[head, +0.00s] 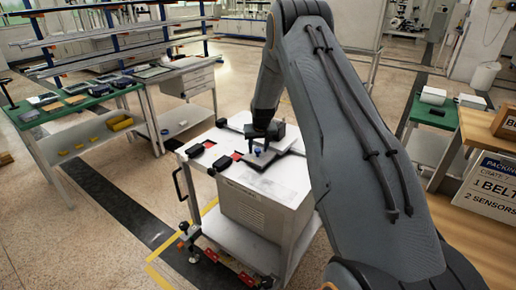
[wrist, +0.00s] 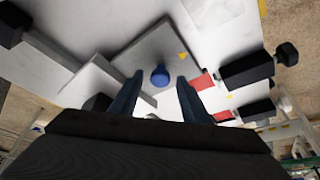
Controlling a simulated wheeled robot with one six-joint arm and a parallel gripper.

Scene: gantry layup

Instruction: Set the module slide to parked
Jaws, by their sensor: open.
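In the head view the plate (head: 262,160) and blue knob (head: 257,151) show under my gripper (head: 264,138). In the wrist view my gripper (wrist: 157,88) is open, with one finger on each side of the knob's near end. No clear contact with the knob shows. A small yellow triangle marks the plate. Which position the slide is in cannot be told.
Black blocks (wrist: 247,71) with red patches (wrist: 203,81) beside them sit on the cart top (head: 288,182). A green-topped bench (head: 75,108) with trays stands left. A wooden table (head: 480,235) with boxes stands right. Floor at the front left is open.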

